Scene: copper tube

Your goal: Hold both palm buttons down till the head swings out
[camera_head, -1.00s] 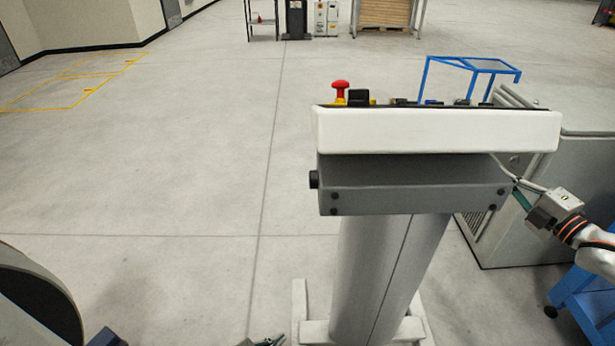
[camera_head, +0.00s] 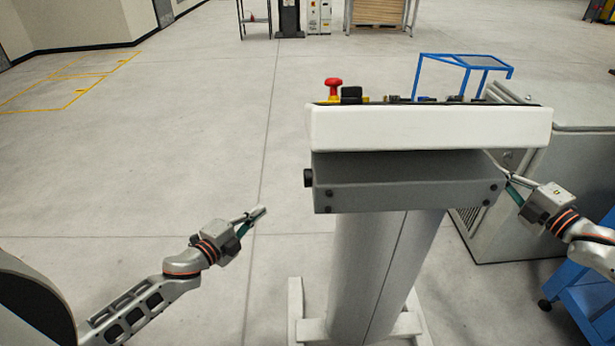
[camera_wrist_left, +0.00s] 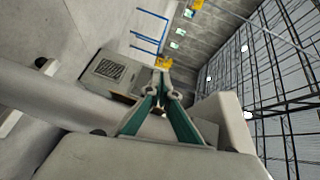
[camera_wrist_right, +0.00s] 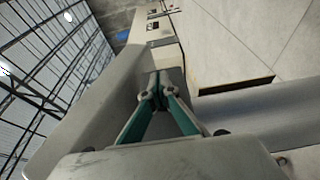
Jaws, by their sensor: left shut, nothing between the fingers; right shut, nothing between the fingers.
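A console box (camera_head: 405,185) stands on a grey pedestal in the head view, with a white padded front edge above it. A black round button (camera_head: 308,178) sticks out of the box's left side. The matching right side is largely hidden by my right gripper (camera_head: 502,172), whose closed fingers are beside the box's right end; contact cannot be told. My left gripper (camera_head: 262,211) is shut and empty, left of and lower than the black button, clearly apart from it. The closed fingers also show in the left wrist view (camera_wrist_left: 162,88) and right wrist view (camera_wrist_right: 158,92). I cannot make out the head.
A red mushroom knob (camera_head: 333,86) and dark controls sit on top of the console. A grey cabinet (camera_head: 550,160) and a blue frame (camera_head: 465,65) stand behind on the right. A blue cart (camera_head: 585,295) is at lower right. The floor left of the console is clear.

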